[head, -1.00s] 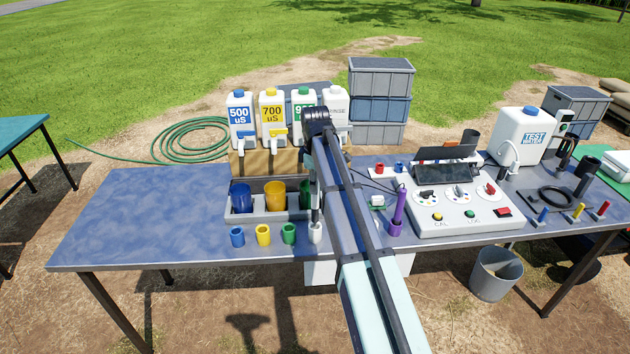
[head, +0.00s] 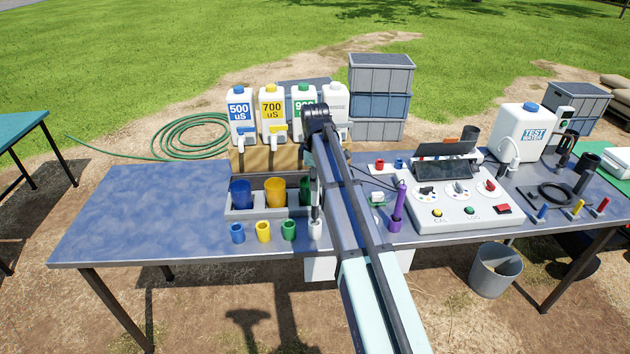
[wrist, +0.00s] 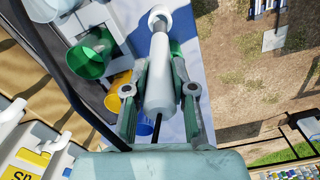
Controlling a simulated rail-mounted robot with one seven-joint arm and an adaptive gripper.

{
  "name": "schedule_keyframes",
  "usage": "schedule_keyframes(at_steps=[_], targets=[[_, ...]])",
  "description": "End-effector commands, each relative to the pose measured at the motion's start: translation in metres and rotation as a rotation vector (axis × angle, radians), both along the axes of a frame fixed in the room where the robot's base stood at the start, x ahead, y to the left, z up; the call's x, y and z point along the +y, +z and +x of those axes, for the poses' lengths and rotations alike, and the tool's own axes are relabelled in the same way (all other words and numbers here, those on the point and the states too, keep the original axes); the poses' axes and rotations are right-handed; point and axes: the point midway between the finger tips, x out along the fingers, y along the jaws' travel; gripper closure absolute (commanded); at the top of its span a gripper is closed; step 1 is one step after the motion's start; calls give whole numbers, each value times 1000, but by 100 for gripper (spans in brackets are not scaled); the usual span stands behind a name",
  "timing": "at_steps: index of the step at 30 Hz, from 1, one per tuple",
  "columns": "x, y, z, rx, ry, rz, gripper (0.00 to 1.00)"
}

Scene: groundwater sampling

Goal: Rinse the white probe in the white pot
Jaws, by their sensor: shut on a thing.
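The white probe (wrist: 160,90) is between the two fingers of my gripper (wrist: 161,92) in the wrist view, and my gripper is shut on it. Its far end meets a small white ring-shaped holder (wrist: 158,14); I cannot tell how deep it sits. In the head view that small white holder (head: 315,231) stands at the table's front edge, below my gripper (head: 314,192). A white pot (wrist: 44,8) shows partly at the top left of the wrist view, beside the large green pot (wrist: 90,55). My arm hides the white pot in the head view.
A grey tray (head: 265,213) holds blue (head: 241,196) and yellow (head: 275,192) pots. Small blue (head: 237,233), yellow (head: 263,232) and green (head: 288,230) holders line its front. Labelled jugs (head: 271,110) stand behind. A purple probe (head: 399,204) and a control console (head: 455,213) are right. The table's left is clear.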

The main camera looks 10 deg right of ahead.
Motion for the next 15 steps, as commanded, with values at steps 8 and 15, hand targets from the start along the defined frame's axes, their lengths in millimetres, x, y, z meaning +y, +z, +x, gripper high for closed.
schedule_keyframes(at_steps=[8,15], targets=[[0,-10,0,0,0,0,100],[0,-19,0,0,0,0,100]])
